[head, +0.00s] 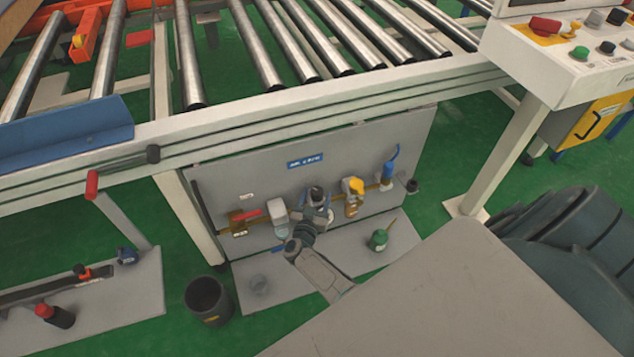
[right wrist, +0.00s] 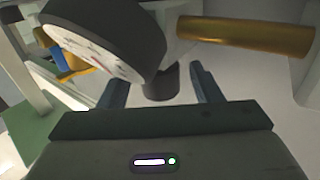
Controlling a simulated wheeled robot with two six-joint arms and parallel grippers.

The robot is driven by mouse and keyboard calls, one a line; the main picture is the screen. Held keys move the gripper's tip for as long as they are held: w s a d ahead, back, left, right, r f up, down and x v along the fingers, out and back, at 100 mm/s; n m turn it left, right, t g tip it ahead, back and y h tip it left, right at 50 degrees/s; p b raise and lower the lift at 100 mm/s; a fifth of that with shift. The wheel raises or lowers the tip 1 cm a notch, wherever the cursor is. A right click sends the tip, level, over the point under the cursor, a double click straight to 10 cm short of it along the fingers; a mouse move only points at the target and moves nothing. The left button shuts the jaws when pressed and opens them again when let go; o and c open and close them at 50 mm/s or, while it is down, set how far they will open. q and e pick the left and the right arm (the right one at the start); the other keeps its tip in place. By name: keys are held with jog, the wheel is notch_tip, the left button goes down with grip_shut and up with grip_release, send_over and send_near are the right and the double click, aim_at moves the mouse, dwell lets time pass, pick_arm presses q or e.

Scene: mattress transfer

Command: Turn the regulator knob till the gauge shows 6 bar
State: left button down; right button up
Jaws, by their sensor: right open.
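The regulator stands on the grey panel, with its dark knob (head: 317,192) on top in the head view. My right gripper (head: 316,212) is in front of it. In the right wrist view the dark knob (right wrist: 160,84) shows between the two open fingers of my right gripper (right wrist: 160,92), with gaps on both sides. The round gauge (right wrist: 112,52) has a dark rim and a white face, seen at a steep slant; I cannot read its value. In the head view the gauge (head: 330,216) is small and partly hidden by my gripper. My left gripper is not in view.
A brass pipe (right wrist: 245,35) runs beside the regulator. On the panel (head: 400,145) are a red-handled valve (head: 248,215), a pale filter bowl (head: 279,220), a yellow-topped unit (head: 353,190) and a blue-handled part (head: 389,172). Rollers lie above.

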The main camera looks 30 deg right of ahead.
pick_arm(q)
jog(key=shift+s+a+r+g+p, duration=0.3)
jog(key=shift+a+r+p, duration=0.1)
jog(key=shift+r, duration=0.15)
pick_arm(e)
jog(key=v, duration=0.9)
jog(key=shift+s, duration=0.2)
jog(key=shift+a, duration=0.1)
